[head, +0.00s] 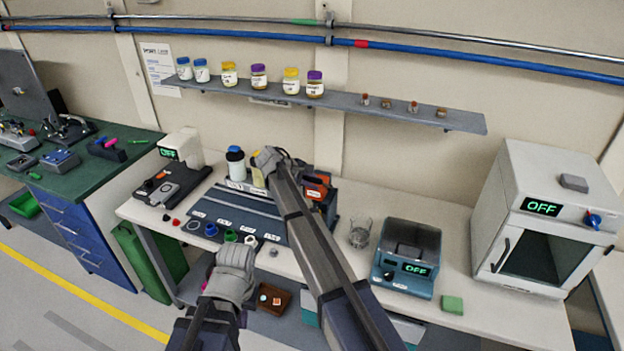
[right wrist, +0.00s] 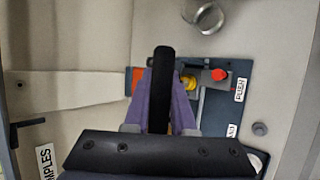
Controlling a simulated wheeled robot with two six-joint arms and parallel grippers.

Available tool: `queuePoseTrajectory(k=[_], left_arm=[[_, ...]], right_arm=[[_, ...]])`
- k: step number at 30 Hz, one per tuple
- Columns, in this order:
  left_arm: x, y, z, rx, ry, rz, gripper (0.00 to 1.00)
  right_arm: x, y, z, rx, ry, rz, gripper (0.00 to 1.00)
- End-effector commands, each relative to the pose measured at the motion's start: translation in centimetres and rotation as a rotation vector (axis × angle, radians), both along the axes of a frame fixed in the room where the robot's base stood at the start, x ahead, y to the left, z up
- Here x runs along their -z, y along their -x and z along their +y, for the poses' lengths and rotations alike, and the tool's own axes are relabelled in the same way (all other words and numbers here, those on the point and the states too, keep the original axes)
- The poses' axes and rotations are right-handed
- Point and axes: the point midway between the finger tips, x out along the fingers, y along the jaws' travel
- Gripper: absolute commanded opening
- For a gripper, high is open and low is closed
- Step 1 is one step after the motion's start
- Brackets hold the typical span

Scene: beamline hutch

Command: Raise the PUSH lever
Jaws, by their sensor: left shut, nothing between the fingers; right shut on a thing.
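My right gripper (right wrist: 160,105) has purple fingers closed on an upright black bar (right wrist: 163,62), which looks like the lever handle. Its lower part is hidden between the fingers. The PUSH label (right wrist: 239,90) is on a dark blue panel to the right of the fingers, with a red knob (right wrist: 219,74) and a yellow knob (right wrist: 188,83) nearby. In the head view my right gripper (head: 265,160) reaches the back of the bench, its fingers mostly hidden by the arm. My left gripper (head: 235,256) is shut and empty in front of the bench, its fingertips hard to see.
A blue-grey rack (head: 240,212) with labels and coloured rings lies left of my right arm. An orange device (head: 318,183) stands just right of the arm. A shelf (head: 390,106) runs above.

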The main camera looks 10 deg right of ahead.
Motion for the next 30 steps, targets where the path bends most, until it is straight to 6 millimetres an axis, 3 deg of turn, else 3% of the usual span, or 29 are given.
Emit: queuePoseTrajectory(k=[8,25,26,30], left_arm=[[-1.11,0.01,0.0,-0.003,0.001,0.0,0.0],[-1.23,0.0,0.0,-0.003,0.001,0.0,0.0],[-1.23,0.0,0.0,-0.003,0.001,0.0,0.0],[-1.23,0.0,0.0,-0.003,0.001,0.0,0.0]], right_arm=[[-0.98,-0.89,-0.55,0.0,-0.006,0.007,0.0],[-1.13,-1.06,-0.71,-0.001,-0.004,0.005,0.0],[-1.13,-1.06,-0.71,-0.001,-0.004,0.005,0.26],[-1.13,-1.04,-0.7,-0.001,-0.005,0.006,0.41]])
